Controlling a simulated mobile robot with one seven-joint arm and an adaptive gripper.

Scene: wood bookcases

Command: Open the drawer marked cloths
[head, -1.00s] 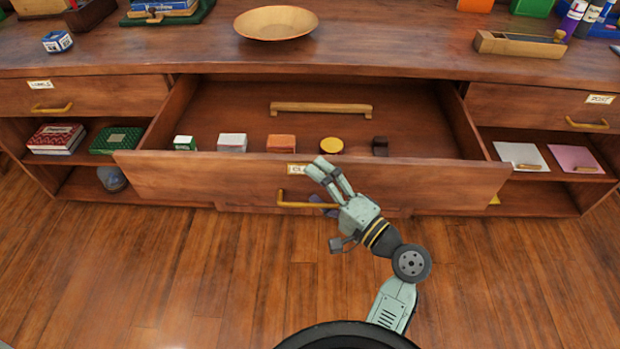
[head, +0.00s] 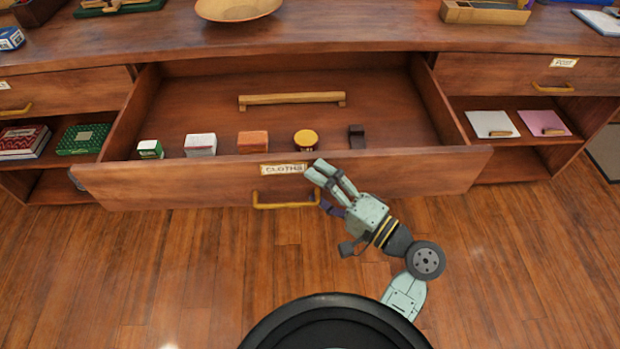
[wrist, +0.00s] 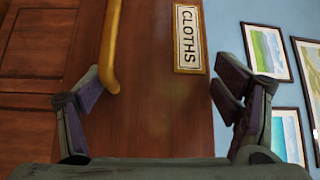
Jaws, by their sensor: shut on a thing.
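The drawer marked CLOTHS (head: 150,188) stands well out from the wooden cabinet. Its label (head: 283,169) and brass handle (head: 285,205) are on the front. In the wrist view the label (wrist: 187,38) reads clearly, and the handle (wrist: 113,45) runs beside it. My gripper (head: 322,188) is at the handle's right end, just right of the label. Its fingers are wide apart with the drawer front between them: one by the handle, the other by the top edge. In the wrist view my gripper (wrist: 160,95) spans the front; exact contact is hard to see.
Inside are a wooden bar (head: 292,99), a green-white box (head: 150,149), a white box (head: 200,144), an orange block (head: 253,141), a yellow round tin (head: 305,140) and a dark item (head: 356,136). A bowl (head: 238,9) stands on top. The wooden floor in front is clear.

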